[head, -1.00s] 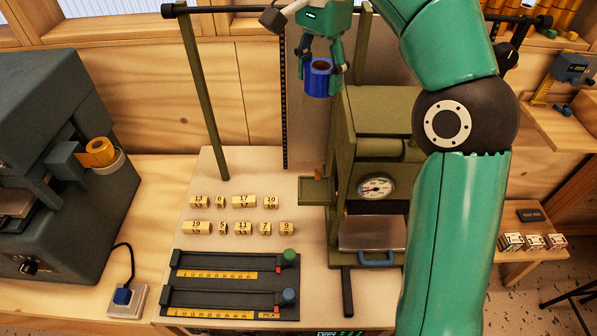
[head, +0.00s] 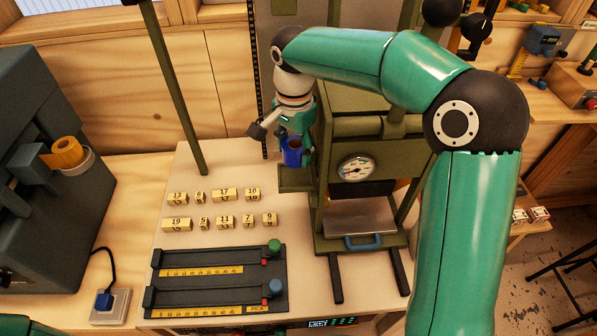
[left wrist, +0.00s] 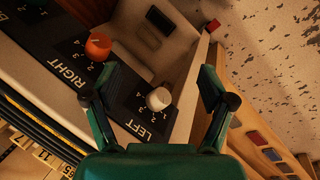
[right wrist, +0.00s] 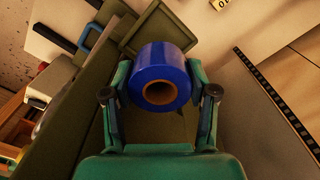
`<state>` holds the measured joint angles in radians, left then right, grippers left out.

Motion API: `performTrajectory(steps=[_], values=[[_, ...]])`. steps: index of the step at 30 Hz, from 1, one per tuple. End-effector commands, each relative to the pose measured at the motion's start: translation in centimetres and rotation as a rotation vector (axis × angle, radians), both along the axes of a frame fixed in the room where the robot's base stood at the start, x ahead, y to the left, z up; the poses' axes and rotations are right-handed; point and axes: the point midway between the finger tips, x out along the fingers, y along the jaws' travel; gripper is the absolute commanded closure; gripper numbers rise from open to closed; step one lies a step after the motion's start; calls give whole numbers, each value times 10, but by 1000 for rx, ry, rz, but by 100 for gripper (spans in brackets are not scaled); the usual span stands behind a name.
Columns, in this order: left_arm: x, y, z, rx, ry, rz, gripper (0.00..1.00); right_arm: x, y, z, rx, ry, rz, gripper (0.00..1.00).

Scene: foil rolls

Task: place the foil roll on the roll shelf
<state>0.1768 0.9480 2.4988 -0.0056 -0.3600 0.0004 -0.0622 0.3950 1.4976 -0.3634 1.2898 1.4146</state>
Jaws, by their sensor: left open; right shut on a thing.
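The blue foil roll (head: 292,156) is held upright by my right gripper (head: 294,142), just above or at the small olive roll shelf (head: 296,184) on the press's left side. In the right wrist view, the roll (right wrist: 160,78) sits between the two fingers, its brown core facing the camera. The rimmed olive shelf (right wrist: 146,20) shows behind it. I cannot tell whether the roll touches the shelf. My left gripper (left wrist: 160,76) is open and empty in the left wrist view, over a panel with an orange and a white knob.
The olive press (head: 360,130) with its gauge stands right of the shelf. An upright olive post (head: 178,90) is at left. Several numbered blocks (head: 224,194) and two slider gauges (head: 215,280) lie on the pale board. A grey machine (head: 40,190) is at far left.

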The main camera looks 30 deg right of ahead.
Motion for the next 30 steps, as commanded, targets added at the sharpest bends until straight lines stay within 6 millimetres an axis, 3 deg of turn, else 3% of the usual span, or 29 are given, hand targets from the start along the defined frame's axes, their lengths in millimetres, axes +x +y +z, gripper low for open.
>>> performTrajectory(steps=[1, 8, 15, 17, 18, 26, 27, 30], values=[[0, 0, -10, 0, -1, 0, 17, 0, 0, -11, -1, -1, 1, 80], [1, 0, -18, 0, -2, 1, 17, 1, 2, -21, -1, -1, 5, 80], [0, 0, -46, 0, -1, 0, 17, 2, 3, -53, -1, 0, 8, 80], [0, 0, -48, 0, -1, 0, 17, 2, 3, -56, -1, 0, 9, 80], [0, 0, -48, 0, -1, 0, 17, 2, 3, -57, -1, 0, 9, 86], [0, 0, -47, 0, -2, 1, 17, 2, 4, -56, -1, 2, 9, 86], [0, 0, -46, 0, -2, 1, 17, 2, 4, -56, -1, 2, 9, 36], [0, 0, -46, 0, -1, 0, 17, 2, 4, -55, 0, 1, 9, 19]])
